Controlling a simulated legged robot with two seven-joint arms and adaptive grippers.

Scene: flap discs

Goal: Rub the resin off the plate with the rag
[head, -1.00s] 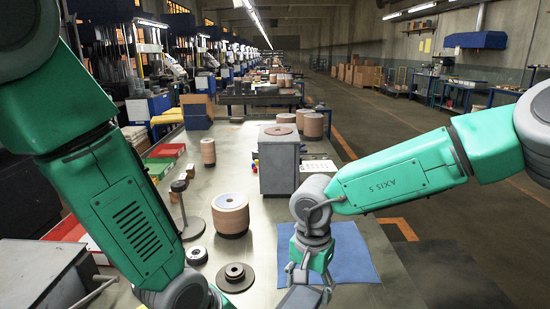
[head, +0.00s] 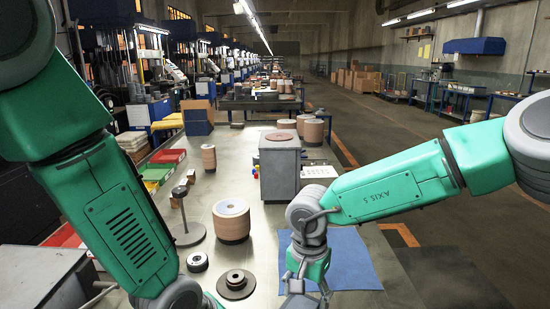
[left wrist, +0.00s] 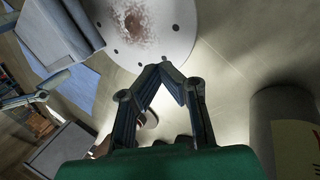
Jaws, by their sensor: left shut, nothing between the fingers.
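A pale round plate (left wrist: 178,38) with a rough brown patch of resin (left wrist: 135,18) and small dark holes shows at the top of the left wrist view, cut off by the edge. My left gripper (left wrist: 163,68) is shut and empty, its fingertips just below the plate's rim in that view; whether they touch it is unclear. My right gripper (head: 305,288) points down over a blue cloth (head: 350,258), partly cut off at the bottom of the head view; its jaw state is unclear. I cannot tell whether this cloth is the rag.
Abrasive disc stacks (head: 231,219), a dark flanged disc (head: 236,284), a round-based stand (head: 187,234) and a grey box (head: 279,170) occupy the bench. Red and green trays (head: 158,172) line its left edge. A grey cylinder (left wrist: 285,125) stands right of my left gripper.

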